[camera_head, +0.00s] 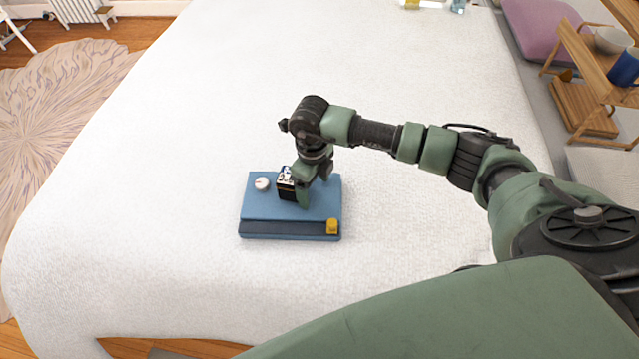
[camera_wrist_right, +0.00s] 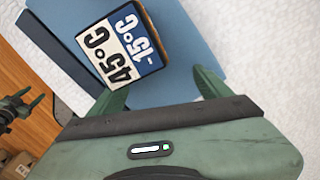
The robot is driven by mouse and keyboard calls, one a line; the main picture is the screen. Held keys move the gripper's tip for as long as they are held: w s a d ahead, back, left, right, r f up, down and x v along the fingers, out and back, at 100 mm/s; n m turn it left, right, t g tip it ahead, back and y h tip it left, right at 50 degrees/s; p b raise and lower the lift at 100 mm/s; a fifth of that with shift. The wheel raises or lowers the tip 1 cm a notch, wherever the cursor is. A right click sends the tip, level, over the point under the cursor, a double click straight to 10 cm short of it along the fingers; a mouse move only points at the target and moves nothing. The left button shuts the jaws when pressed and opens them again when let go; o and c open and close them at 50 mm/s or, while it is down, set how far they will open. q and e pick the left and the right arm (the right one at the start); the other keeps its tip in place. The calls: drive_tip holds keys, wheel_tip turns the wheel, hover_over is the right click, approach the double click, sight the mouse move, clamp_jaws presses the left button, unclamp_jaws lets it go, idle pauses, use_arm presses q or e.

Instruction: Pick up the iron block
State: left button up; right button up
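In the right wrist view the block's (camera_wrist_right: 122,42) label is white and blue and reads 45°C and -15°C. My right gripper (camera_head: 298,190) is low over the slab at the block. In the right wrist view its fingertips (camera_wrist_right: 161,82) are apart, with the block just beyond and between them; no grip shows.
The blue slab (camera_head: 268,207) has a dark strip along its near side. A wooden shelf (camera_head: 590,85) stands far right.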

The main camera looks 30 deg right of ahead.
drive_tip(key=shift+r, duration=0.5)
wheel_tip(320, 180, up, 7)
drive_tip(key=b, duration=0.2)
